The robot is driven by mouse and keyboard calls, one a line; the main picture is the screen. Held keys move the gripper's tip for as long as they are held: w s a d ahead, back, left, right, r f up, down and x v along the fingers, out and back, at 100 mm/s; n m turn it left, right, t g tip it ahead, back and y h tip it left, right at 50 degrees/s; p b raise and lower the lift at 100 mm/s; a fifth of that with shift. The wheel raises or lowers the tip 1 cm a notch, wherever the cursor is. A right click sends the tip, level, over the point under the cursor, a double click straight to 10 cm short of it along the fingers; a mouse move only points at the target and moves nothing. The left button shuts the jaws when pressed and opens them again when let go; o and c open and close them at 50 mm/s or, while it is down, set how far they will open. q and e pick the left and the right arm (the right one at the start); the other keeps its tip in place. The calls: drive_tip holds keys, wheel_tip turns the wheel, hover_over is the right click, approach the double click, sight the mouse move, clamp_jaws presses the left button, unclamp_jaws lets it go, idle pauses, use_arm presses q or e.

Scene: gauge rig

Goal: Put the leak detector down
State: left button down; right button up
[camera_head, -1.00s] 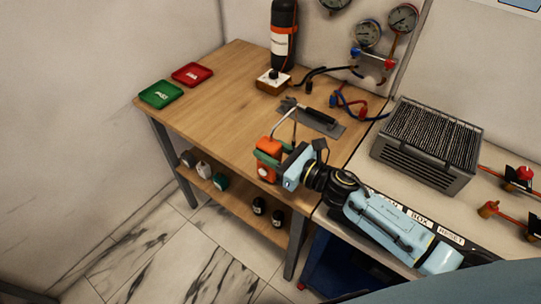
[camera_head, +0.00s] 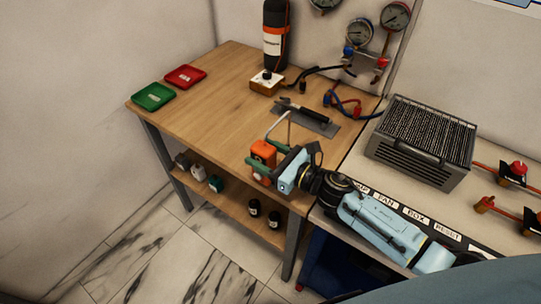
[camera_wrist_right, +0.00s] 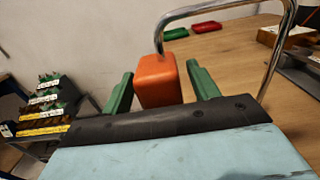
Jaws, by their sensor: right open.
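The leak detector (camera_head: 263,151) is an orange block with a thin bent metal probe. It is at the front edge of the wooden bench, seemingly upright; its base is hidden, so I cannot tell if it rests fully on the top. My right gripper (camera_head: 268,161) is open, with its green fingers on either side of the detector. In the right wrist view, the orange body (camera_wrist_right: 157,80) stands between the two spread fingers (camera_wrist_right: 162,90), with gaps visible at both sides. My left gripper is not in view.
The wooden bench (camera_head: 205,88) has a green tray (camera_head: 153,97) and a red tray (camera_head: 185,77) at the left. A dark tool plate (camera_head: 318,124), a black cylinder (camera_head: 275,40) and hoses stand behind. A grey vented box (camera_head: 420,145) is at the right. The bench's middle is clear.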

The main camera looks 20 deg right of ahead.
drive_tip(key=shift+r, duration=0.25)
drive_tip(key=b+v, duration=0.1)
drive_tip(key=v, duration=1.1)
drive_tip(key=shift+f, duration=0.15)
idle(1.1)
